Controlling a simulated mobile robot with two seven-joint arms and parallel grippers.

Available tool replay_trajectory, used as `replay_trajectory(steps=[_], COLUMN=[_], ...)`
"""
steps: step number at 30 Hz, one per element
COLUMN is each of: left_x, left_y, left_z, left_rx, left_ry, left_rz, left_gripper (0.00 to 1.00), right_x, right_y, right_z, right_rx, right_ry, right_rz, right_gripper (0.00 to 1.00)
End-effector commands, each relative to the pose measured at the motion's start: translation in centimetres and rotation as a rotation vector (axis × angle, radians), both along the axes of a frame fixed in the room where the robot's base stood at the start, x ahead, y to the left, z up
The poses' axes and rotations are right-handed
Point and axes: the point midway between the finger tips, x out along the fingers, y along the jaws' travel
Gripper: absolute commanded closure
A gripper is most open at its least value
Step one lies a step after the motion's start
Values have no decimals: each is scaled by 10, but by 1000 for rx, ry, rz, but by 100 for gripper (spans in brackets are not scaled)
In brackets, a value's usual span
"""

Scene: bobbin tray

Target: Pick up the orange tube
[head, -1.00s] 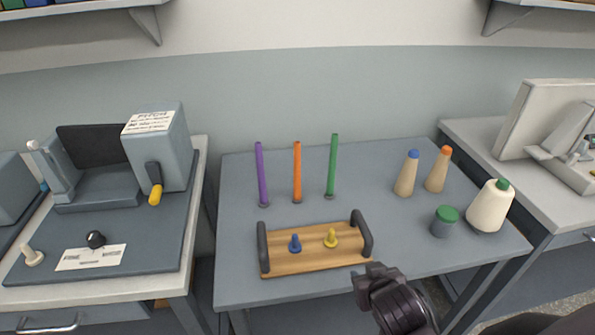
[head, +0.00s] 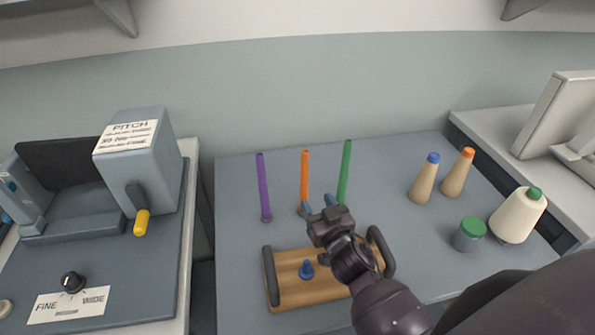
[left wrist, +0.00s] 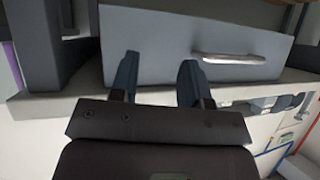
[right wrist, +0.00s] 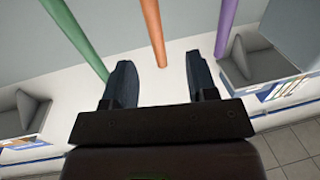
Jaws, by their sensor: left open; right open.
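The orange tube (head: 305,176) stands upright on the table between the purple tube (head: 263,188) and the green tube (head: 345,172). My right gripper (head: 318,207) is open and empty, in front of the orange tube near its lower part in the head view. In the right wrist view the orange tube (right wrist: 154,30) shows beyond and between the open fingers (right wrist: 158,80), apart from them. The tube's foot is partly hidden by the gripper in the head view. My left gripper (left wrist: 157,75) is open and empty, facing a drawer front; it is not in the head view.
A wooden tray (head: 290,293) with dark handles and a blue peg (head: 306,270) lies under my right arm. Cones (head: 424,178), a green-lidded jar (head: 468,234) and a cream spool (head: 518,215) stand at right. A grey machine (head: 140,165) stands on the left bench.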

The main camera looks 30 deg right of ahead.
Motion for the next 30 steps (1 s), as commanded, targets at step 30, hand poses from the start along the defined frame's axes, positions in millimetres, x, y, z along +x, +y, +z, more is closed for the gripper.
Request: replay_trajectory(steps=[30], left_x=[-7], left_y=[2], left_z=[-4], left_rx=[3], left_ry=[17], left_rz=[2], left_gripper=[57], right_x=[102], right_y=[-18], right_z=[-5], right_rx=[-1], right_ry=[-1], right_rz=[1], right_gripper=[48])
